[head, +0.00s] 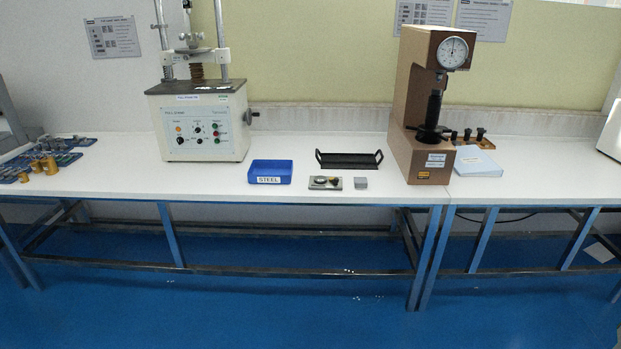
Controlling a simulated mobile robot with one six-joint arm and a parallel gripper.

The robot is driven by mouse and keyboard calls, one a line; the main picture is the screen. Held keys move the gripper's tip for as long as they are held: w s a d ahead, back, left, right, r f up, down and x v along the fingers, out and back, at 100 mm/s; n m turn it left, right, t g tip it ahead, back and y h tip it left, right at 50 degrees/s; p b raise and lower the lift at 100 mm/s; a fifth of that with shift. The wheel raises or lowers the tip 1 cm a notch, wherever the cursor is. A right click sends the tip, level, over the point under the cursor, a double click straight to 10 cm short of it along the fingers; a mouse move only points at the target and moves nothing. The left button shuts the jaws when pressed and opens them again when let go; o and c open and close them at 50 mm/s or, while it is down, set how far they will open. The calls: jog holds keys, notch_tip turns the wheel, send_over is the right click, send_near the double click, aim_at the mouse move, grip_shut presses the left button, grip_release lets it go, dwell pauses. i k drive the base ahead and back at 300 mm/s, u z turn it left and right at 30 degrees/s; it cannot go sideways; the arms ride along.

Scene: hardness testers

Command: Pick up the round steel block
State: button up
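A small flat grey plate (314,187) lies near the front edge of the white bench. On it is a small, pale, round piece (321,180), which looks like the round steel block, but it is too small to be sure. A small dark and brass-coloured piece (335,182) sits beside it on the right. A grey square block (361,183) stands just right of the plate, apart from it. My gripper is not in view.
A blue bin labelled STEEL (270,172) stands left of the plate. A black tray with raised handles (349,161) lies behind it. A brown hardness tester (421,110) stands to the right, a cream test machine (200,122) to the left. The white bench (310,147) has free room between them.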

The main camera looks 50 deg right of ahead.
aim_at(320, 180)
jog(key=i, duration=0.9)
jog(key=z, duration=0.05)
